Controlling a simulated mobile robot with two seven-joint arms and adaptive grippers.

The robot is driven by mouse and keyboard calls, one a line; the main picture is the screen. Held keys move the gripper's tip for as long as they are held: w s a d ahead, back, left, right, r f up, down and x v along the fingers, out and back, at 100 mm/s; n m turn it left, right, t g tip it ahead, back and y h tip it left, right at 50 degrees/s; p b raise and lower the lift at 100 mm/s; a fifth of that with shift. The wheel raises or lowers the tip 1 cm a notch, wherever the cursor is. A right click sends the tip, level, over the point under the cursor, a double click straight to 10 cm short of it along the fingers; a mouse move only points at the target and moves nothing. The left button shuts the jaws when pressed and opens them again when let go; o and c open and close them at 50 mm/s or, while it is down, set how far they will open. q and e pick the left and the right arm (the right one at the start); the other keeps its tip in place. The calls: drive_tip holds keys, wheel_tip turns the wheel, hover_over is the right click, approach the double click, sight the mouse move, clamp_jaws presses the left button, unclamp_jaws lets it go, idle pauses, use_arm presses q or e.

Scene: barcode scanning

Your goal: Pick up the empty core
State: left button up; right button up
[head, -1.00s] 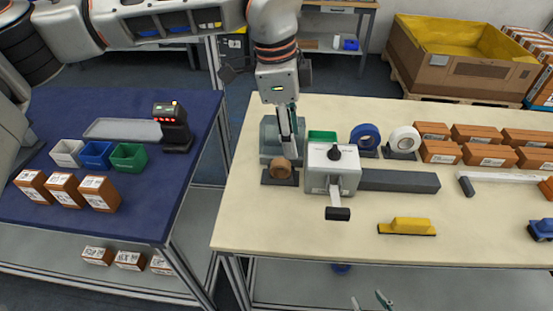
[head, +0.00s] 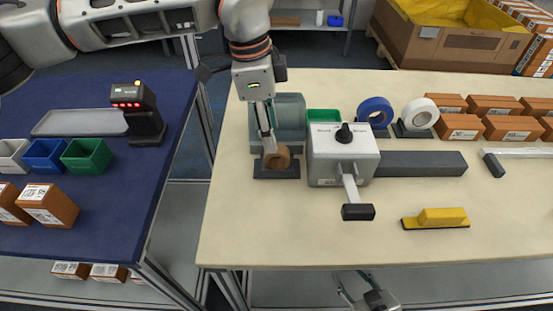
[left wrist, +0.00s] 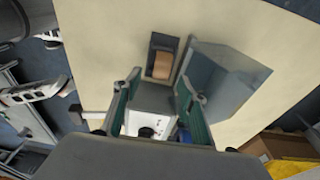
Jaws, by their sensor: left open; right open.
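The empty core (head: 281,159) is a brown cardboard cylinder resting on a dark holder (head: 277,173) on the cream table. My left gripper (head: 268,148) is above it, with its fingers partly in front of the core in the head view. In the left wrist view the core (left wrist: 163,65) lies beyond the fingertips of my left gripper (left wrist: 159,78), roughly between them in the picture. That gripper is open and empty. My right gripper (head: 358,284) is open at the bottom of the head view, below the table's front edge and away from the core.
A grey machine with a lever (head: 342,155) stands right of the core. A grey-blue bin (head: 291,110) is just behind it. Blue tape (head: 375,104) and white tape (head: 436,112) stand behind the machine. The table's front left is clear.

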sight(277, 157)
use_arm(q)
drive_tip(key=shift+s+d+f, duration=0.1)
drive_tip(key=shift+d+f, duration=0.05)
drive_tip(key=shift+f, duration=0.25)
drive_tip(key=f, duration=0.3)
drive_tip(key=d+f, duration=0.1)
drive_tip(key=f, duration=0.1)
drive_tip(key=shift+w+d+f, duration=0.1)
drive_tip(key=shift+w+f, duration=0.2)
drive_tip(key=c, duration=0.9)
